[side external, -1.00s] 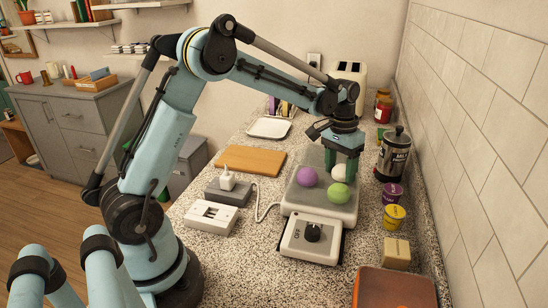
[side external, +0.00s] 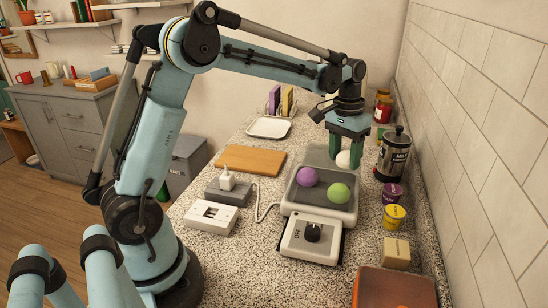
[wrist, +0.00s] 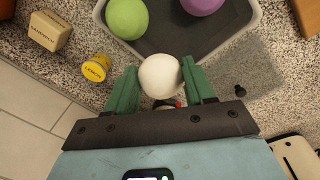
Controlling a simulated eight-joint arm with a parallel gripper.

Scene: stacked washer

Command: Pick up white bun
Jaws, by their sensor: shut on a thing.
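The white bun (side external: 343,159) is a round white ball held between the green fingers of my gripper (side external: 350,152), above the back right edge of the grey tray. In the wrist view the white bun (wrist: 160,76) sits between both fingertips (wrist: 161,80), touching them. A purple ball (side external: 307,177) and a green ball (side external: 339,193) lie in the grey tray (side external: 318,216). In the wrist view the green ball (wrist: 127,18) and purple ball (wrist: 201,3) show apart from my gripper.
A coffee press (side external: 394,154), a purple tub (side external: 392,194), a yellow tub (side external: 394,216) and a tan block (side external: 397,253) line the right side by the tiled wall.

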